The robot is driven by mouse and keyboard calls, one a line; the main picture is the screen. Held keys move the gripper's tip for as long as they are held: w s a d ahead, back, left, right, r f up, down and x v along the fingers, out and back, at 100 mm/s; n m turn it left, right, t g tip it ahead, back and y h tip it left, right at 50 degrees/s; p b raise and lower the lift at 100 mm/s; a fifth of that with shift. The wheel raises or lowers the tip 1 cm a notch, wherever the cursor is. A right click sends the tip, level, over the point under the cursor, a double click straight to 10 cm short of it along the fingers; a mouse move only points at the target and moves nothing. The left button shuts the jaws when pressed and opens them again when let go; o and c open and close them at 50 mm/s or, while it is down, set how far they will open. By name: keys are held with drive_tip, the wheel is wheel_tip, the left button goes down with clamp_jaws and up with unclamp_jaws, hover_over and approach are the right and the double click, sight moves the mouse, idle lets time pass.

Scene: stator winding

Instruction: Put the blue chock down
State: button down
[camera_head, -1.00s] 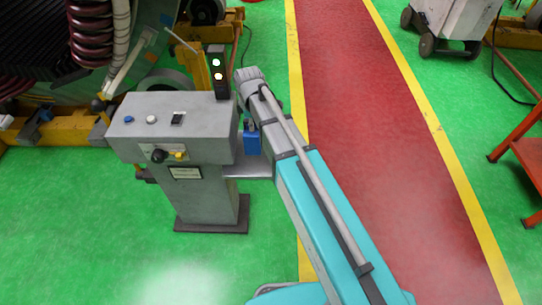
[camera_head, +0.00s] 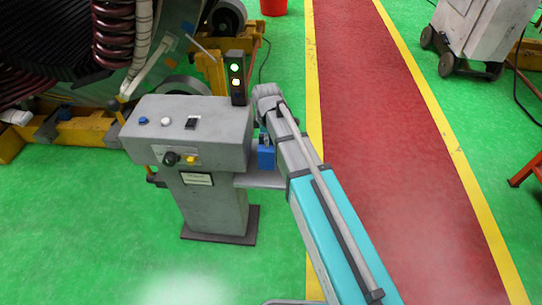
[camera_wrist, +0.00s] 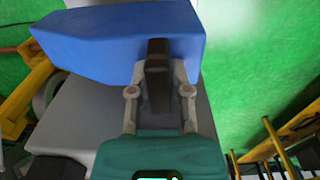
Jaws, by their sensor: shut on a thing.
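The blue chock (camera_head: 266,157) shows in the head view just right of the grey control console (camera_head: 190,140), above or at a grey side shelf (camera_head: 262,181). In the wrist view the chock (camera_wrist: 105,42) fills the upper middle, a blue block tapering to the left. My gripper (camera_wrist: 158,62) is shut on it, with a dark finger against its near face. The other finger is hidden behind the chock. A grey surface (camera_wrist: 75,118) lies below the chock; I cannot tell whether they touch. In the head view my gripper is mostly hidden by my arm.
The console carries buttons and a signal light (camera_head: 236,78). Yellow machine framing (camera_head: 90,133) and a large coil machine stand at left. A red walkway (camera_head: 390,170) with yellow edges lies to the right. A grey wheeled cabinet (camera_head: 482,30) stands at the far right.

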drive_tip(key=shift+f+b, duration=1.05)
drive_tip(key=shift+f, duration=0.3)
drive_tip(key=shift+f+b, duration=1.85)
drive_tip(key=shift+f, duration=0.15)
drive_tip(key=c, duration=0.6)
unclamp_jaws()
drive_tip(key=shift+o, duration=0.2)
wheel_tip(320, 180, up, 12)
drive_tip(key=p, duration=1.2)
drive_tip(key=shift+s, duration=0.15)
